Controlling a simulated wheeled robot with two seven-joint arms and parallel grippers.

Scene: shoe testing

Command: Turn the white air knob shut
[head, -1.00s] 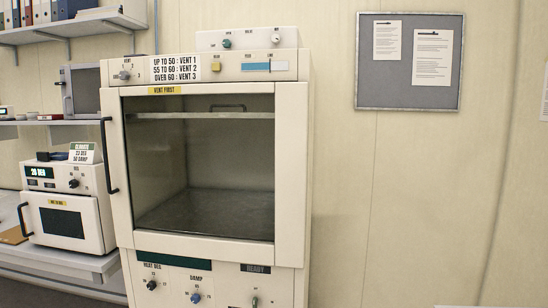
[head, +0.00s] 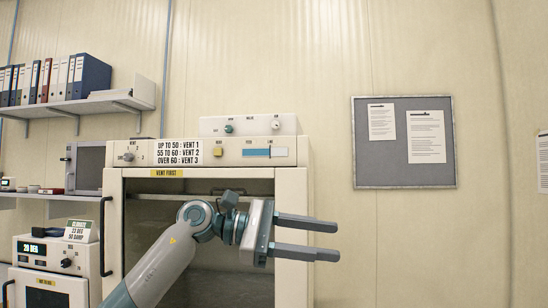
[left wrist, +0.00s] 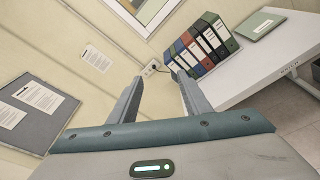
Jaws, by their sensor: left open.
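A small white knob (head: 275,124) is on the right side of the white box (head: 208,126) on top of the cream test cabinet (head: 294,190). Its label is too small to read surely. My left gripper (head: 332,240) is open and empty, in front of the cabinet's upper right side. It points right, well below and to the right of the knob. In the left wrist view the open fingers (left wrist: 159,78) have nothing between them, and the knob is not visible there. My right gripper is not in view.
A green knob (head: 228,128) sits left of the white one, with a yellow button (head: 217,152) and blue slider (head: 256,152) below. A grey notice board (head: 405,171) hangs right. A shelf (head: 75,106) holds binders (head: 92,77). The wall between cabinet and board is clear.

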